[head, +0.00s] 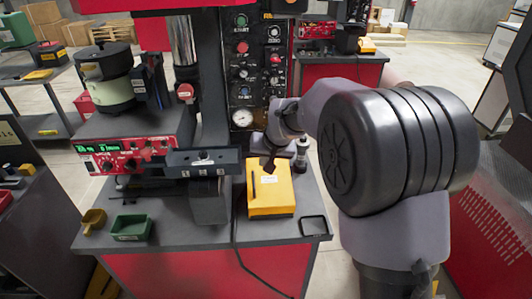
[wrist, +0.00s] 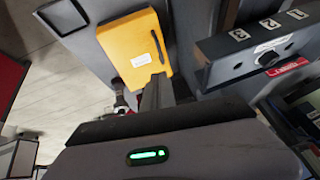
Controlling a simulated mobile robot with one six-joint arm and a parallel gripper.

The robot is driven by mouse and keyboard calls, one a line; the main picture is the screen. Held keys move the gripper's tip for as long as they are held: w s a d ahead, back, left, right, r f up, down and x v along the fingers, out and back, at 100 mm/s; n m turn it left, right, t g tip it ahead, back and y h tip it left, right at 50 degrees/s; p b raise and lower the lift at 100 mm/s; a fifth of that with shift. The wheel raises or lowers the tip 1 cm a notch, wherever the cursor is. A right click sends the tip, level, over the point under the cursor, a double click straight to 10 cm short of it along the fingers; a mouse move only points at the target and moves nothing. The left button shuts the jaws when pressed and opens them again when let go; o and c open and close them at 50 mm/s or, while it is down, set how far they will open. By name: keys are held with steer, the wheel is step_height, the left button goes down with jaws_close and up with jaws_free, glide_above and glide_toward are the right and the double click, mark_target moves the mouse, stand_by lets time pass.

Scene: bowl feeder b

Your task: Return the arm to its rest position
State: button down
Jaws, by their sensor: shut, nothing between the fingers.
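My gripper (head: 268,164) is shut and empty. In the head view it hangs above the yellow case (head: 271,192) on the bench, close to its back edge. My arm reaches in from the right of the head view. In the wrist view the fingers (wrist: 157,92) show as a dark narrow shape, with the yellow case (wrist: 135,48) beyond them. I cannot tell whether the fingertips touch the case.
The bench (head: 150,215) carries a bowl feeder (head: 105,78), a red control box (head: 125,155), a green bin (head: 131,227), a yellow scoop (head: 94,219) and a black-framed tray (head: 314,226). A control panel (head: 258,60) rises behind the case. A numbered bar (head: 203,162) stands left of the gripper.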

steer(key=s+d+r+m+b, duration=0.1)
steer(key=s+d+r, duration=0.1)
steer(key=s+r, duration=0.35)
steer(key=s+d+r+b, duration=0.1)
steer(key=s+r, duration=0.1)
steer(key=s, duration=0.6)
steer(key=s+d+f+m+b, duration=0.1)
steer(key=s, duration=1)
steer(key=s+d+f+m+b, duration=0.1)
steer(key=s+f, duration=0.1)
steer(key=s, duration=0.9)
steer(key=shift+s+m+b, duration=0.35)
steer(key=shift+m, duration=0.05)
